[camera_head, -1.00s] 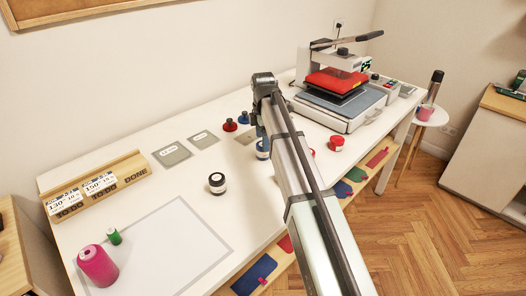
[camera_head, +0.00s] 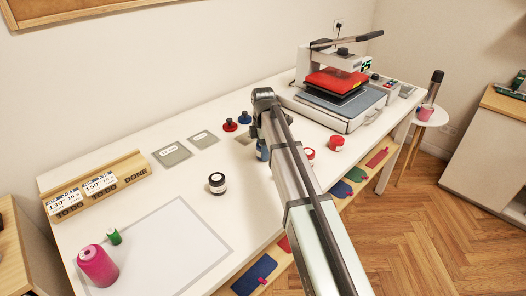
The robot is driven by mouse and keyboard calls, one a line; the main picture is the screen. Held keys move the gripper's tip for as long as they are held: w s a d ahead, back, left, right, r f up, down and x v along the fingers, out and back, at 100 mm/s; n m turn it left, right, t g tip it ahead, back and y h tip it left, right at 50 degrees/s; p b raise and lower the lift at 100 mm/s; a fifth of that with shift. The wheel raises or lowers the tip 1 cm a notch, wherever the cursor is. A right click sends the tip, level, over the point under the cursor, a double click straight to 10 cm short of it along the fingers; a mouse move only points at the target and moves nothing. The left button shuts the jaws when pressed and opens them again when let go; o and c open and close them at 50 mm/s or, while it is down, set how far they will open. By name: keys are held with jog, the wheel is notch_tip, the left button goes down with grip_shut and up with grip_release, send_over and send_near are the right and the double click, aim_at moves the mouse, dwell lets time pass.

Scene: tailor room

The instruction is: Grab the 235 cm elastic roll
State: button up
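Several small rolls stand on the white table (camera_head: 140,150). One is a black-and-white roll (camera_head: 217,183) left of my arm. A blue roll (camera_head: 262,152) is partly hidden by my arm. A red roll (camera_head: 336,144) and a partly hidden red-and-white roll (camera_head: 309,154) stand to its right. No length can be read on any roll, so I cannot tell which is the 235 cm elastic. My arm's far end (camera_head: 263,97) is above the table near the blue roll. The gripper's fingers are hidden behind the arm.
A heat press (camera_head: 340,85) stands at the back right. The front-left sheet area is mostly clear.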

jog(key=c, duration=0.5)
